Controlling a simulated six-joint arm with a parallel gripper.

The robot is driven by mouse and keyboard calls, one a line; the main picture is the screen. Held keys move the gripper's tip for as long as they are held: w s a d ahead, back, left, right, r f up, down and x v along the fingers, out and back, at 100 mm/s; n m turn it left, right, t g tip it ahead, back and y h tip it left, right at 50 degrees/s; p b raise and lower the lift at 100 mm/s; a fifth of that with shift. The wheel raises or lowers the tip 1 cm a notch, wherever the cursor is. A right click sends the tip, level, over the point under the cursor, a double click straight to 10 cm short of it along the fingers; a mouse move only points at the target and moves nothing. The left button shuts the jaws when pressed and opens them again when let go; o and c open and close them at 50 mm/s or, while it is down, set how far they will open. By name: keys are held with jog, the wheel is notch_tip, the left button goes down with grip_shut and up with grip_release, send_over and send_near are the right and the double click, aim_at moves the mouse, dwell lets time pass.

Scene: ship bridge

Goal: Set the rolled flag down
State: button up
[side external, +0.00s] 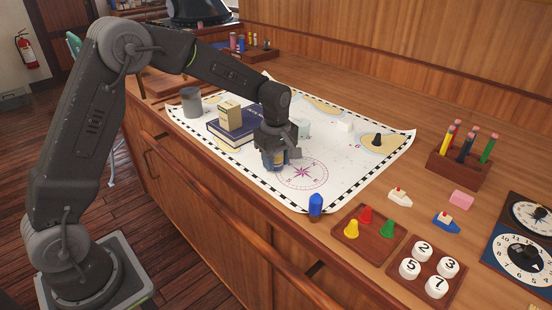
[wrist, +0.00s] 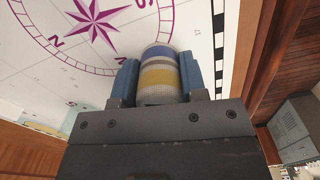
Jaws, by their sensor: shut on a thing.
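The rolled flag (wrist: 160,76), a short roll with blue, white and yellow bands, is between the two fingers of my gripper (wrist: 169,84) in the wrist view. The gripper is shut on it. In the side view my gripper (side external: 274,160) points down over the chart, close to the compass rose, with part of the flag's blue and yellow showing between the fingers. The white chart (side external: 345,180) lies flat under it. I cannot tell whether the flag touches the chart.
A blue book (side external: 213,131) with a tan box (side external: 230,115) on it and a grey cylinder (side external: 191,102) stand left of the gripper. A blue peg (side external: 315,205) stands at the chart's near edge. A black-topped piece (side external: 377,140) stands at right. The compass rose area is clear.

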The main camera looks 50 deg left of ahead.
jog(key=o, duration=0.9)
notch_tip(320, 180, up, 11)
jog(key=shift+r, duration=0.65)
jog(key=s+d+r+m+t, duration=0.1)
jog(key=s+r+m+t, duration=0.1)
jog(key=s+r+m, duration=0.45)
jog(key=s+d+f+m+t, duration=0.1)
jog(key=s+m, duration=0.4)
jog(key=s, duration=0.5)
jog(key=s+d+f+m+t, duration=0.1)
jog(key=s+f+m+t, duration=0.1)
jog(key=s, duration=0.8)
jog(key=f+m, duration=0.1)
jog(key=m, duration=0.1)
jog(key=shift+s+m+t, duration=0.3)
jog(key=shift+s+m, duration=0.05)
